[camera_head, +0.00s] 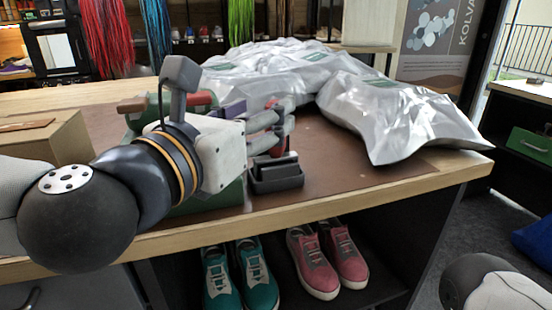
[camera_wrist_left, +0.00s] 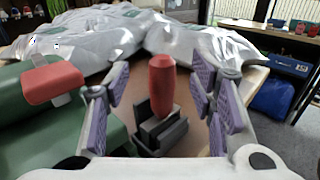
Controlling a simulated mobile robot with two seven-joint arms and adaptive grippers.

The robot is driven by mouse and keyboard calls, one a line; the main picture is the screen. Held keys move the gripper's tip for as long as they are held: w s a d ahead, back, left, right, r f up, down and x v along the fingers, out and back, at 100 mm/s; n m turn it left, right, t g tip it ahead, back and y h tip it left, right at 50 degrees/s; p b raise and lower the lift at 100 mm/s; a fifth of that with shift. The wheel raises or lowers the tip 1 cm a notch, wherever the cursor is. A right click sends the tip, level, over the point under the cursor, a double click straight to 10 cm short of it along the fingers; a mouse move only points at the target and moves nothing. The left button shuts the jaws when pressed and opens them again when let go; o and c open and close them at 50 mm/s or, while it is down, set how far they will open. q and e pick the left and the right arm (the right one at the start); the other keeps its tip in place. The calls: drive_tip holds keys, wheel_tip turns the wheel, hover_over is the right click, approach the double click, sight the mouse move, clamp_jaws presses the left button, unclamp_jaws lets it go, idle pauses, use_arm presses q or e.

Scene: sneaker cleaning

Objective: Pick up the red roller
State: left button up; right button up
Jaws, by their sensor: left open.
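A red, rounded, upright piece (camera_wrist_left: 161,88), which looks like the red roller, stands in a black slotted holder (camera_wrist_left: 158,135). In the head view the holder (camera_head: 276,178) sits near the table's front edge, and only a little red (camera_head: 280,150) shows behind my fingers. My left gripper (camera_head: 277,128) is open around the red piece. In the left wrist view, my left gripper's purple-padded fingers (camera_wrist_left: 160,85) stand on both sides of it, with gaps visible. My right gripper is out of view.
Another red block (camera_wrist_left: 53,83) lies over the green case (camera_wrist_left: 100,140) on the left. Silvery bags (camera_head: 400,115) fill the table's back and right. A cardboard box (camera_head: 45,138) stands at left. Teal shoes (camera_head: 258,280) and pink shoes (camera_head: 315,265) sit on the shelf below.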

use_arm(q)
drive_tip(key=x, duration=0.5)
drive_tip(key=shift+d+f, duration=0.15)
drive_tip(key=shift+f, duration=0.05)
clamp_jaws()
